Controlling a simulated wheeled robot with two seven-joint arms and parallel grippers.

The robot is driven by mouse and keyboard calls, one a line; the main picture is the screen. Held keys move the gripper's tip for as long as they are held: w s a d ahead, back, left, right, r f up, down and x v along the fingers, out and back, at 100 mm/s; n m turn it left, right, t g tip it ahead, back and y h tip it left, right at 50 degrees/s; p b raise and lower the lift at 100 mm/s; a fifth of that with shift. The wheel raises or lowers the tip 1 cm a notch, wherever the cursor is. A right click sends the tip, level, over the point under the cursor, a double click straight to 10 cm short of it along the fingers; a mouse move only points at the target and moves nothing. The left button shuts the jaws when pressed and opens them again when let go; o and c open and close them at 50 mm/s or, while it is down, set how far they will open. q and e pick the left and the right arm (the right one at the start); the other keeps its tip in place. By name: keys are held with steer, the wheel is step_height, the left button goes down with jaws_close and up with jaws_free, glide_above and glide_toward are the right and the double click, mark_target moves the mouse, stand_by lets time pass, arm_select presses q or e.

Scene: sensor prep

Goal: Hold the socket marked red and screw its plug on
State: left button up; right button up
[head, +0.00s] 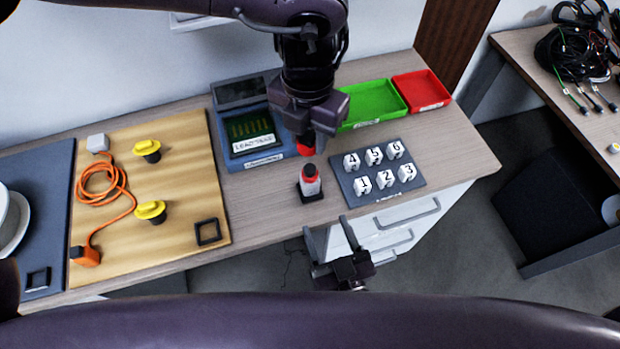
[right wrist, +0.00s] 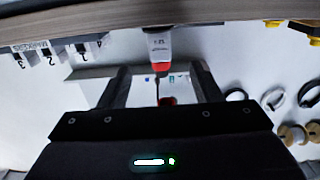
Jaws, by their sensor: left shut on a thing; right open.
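The socket marked red (head: 312,187) stands upright in a small black square holder (head: 300,196) near the table's front edge. It has a white body, a red band and a dark top. My left gripper (head: 312,136) is shut on a red plug (head: 305,149), just above and behind the socket in the head view; the fingers partly hide it. My right gripper (head: 338,258) is open and empty in front of the table edge. In the right wrist view, which is upside down, the socket (right wrist: 159,45) appears beyond and between the open fingers (right wrist: 160,88), apart from them.
A numbered block plate (head: 376,185) lies right of the socket. A blue tester (head: 247,140) and green (head: 372,104) and red trays (head: 421,92) stand behind. A wooden board (head: 178,190) with yellow-topped parts and an orange cable (head: 100,185) lies left.

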arm_select(q)
steer(key=shift+d, duration=0.15)
arm_select(e)
steer(key=shift+r, duration=0.45)
steer(key=x, duration=1.2)
steer(key=shift+d, duration=0.15)
jaws_close()
arm_select(q)
glide_above(310, 168)
steer(key=shift+f, duration=2.45)
